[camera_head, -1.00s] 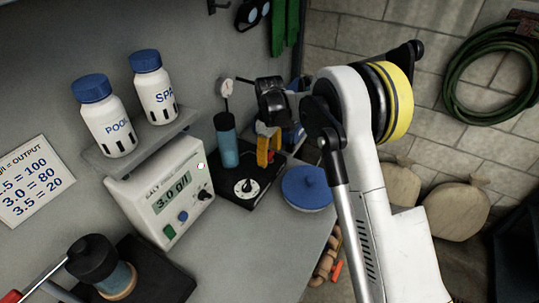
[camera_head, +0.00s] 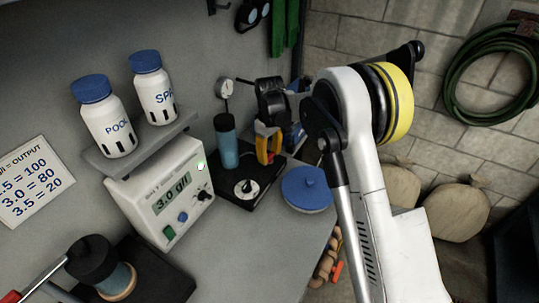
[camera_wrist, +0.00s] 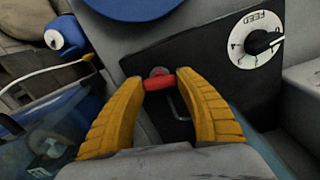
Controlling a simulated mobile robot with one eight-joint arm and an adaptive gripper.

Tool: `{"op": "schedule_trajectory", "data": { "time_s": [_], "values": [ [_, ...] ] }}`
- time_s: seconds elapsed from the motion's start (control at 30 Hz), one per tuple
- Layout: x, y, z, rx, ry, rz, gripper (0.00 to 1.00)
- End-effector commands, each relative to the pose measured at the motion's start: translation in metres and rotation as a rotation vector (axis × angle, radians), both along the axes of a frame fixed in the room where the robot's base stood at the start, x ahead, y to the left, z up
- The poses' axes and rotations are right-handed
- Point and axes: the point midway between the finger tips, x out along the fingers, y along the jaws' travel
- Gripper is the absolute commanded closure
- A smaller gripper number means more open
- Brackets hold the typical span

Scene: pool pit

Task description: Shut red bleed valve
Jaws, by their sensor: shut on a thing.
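The red bleed valve (camera_wrist: 160,79) shows as a short red handle over a black base plate (camera_wrist: 215,75) in the wrist view. My gripper (camera_wrist: 160,84) has its two yellow fingers closed on the ends of this handle. The handle lies nearly level across the picture between the fingertips. In the head view my gripper (camera_head: 268,152) points down at the black plate, to the right of a blue cylinder (camera_head: 228,148). My wrist and fingers hide the red valve there.
A white dial (camera_head: 246,189) sits on the plate's front part. A round gauge (camera_head: 225,88) stands behind. A blue lid (camera_head: 307,188) lies to the right. A white salt unit (camera_head: 160,195) reading 3.0 g/l stands left, under two bottles (camera_head: 107,120). A blue container (camera_wrist: 50,130) is close left of my fingers.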

Motion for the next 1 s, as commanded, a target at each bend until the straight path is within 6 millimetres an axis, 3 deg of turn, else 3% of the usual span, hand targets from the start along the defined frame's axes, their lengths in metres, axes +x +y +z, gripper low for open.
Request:
{"op": "schedule_trajectory", "data": {
  "time_s": [1.0],
  "values": [
    [-0.0006,-0.0002,-0.0009,-0.001,0.002,-0.954,0.88]
  ]
}}
